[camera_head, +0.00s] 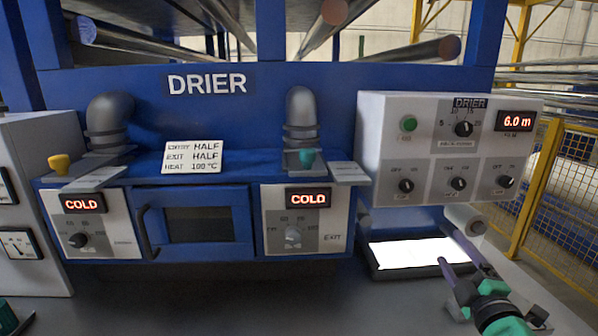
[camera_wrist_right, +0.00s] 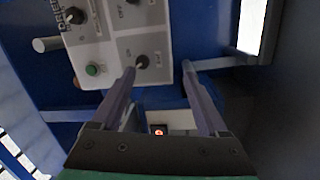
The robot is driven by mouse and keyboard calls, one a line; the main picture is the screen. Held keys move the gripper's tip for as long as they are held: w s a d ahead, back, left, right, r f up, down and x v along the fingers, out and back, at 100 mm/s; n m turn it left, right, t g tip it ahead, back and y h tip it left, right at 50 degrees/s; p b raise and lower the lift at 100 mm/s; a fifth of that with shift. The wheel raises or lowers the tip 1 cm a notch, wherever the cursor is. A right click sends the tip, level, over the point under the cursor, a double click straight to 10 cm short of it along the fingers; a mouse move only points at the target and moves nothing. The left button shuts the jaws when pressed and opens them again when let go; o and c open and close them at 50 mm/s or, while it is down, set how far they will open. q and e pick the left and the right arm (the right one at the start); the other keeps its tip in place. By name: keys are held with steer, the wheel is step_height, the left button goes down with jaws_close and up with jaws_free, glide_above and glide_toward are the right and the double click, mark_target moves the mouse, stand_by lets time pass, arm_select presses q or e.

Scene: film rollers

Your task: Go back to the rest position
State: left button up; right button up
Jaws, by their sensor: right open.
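My right gripper (camera_head: 448,247) is at the lower right of the head view, in front of the bright light panel (camera_head: 420,254) below the control box. Its two purple fingers are apart with nothing between them. In the right wrist view the open fingers (camera_wrist_right: 158,68) point toward the control box (camera_wrist_right: 170,40), and a knob (camera_wrist_right: 142,61) shows between their tips. I cannot tell whether they touch anything. A teal and dark piece (camera_head: 8,318) at the lower left edge of the head view looks like part of my left arm; its jaws do not show.
The blue drier (camera_head: 200,120) has an entry dial panel (camera_head: 90,225), a small oven door (camera_head: 200,218) and an exit dial panel (camera_head: 305,218). The grey control box (camera_head: 385,150) overhangs the right side. The front counter (camera_head: 240,295) is clear.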

steer(key=s+a+f+m+g+h, duration=0.1)
steer(key=s+f+m+g, duration=0.35)
steer(key=f, duration=0.45)
steer(key=s+a+f+m+g+h, duration=0.1)
steer(key=s+f+m+g, duration=0.35)
steer(key=f, duration=0.55)
steer(key=s+a+f+m+g+y, duration=0.2)
steer(key=s+a+f+g, duration=0.15)
steer(key=s, duration=0.35)
steer(key=s+a+f+m+g+y, duration=0.1)
steer(key=s+a+f+m+g, duration=0.15)
steer(key=s+a+f, duration=0.35)
steer(key=s+d+f+g, duration=0.1)
steer(key=s+f, duration=0.1)
steer(key=f, duration=0.9)
steer(key=s+d+f+g, duration=0.1)
steer(key=f, duration=1)
steer(key=s+d+f+n, duration=0.1)
steer(key=s+d+f, duration=0.2)
steer(key=s+f, duration=1.2)
steer(key=shift+s+d+g, duration=0.2)
steer(key=shift+s+g, duration=0.2)
steer(key=shift+s, duration=0.55)
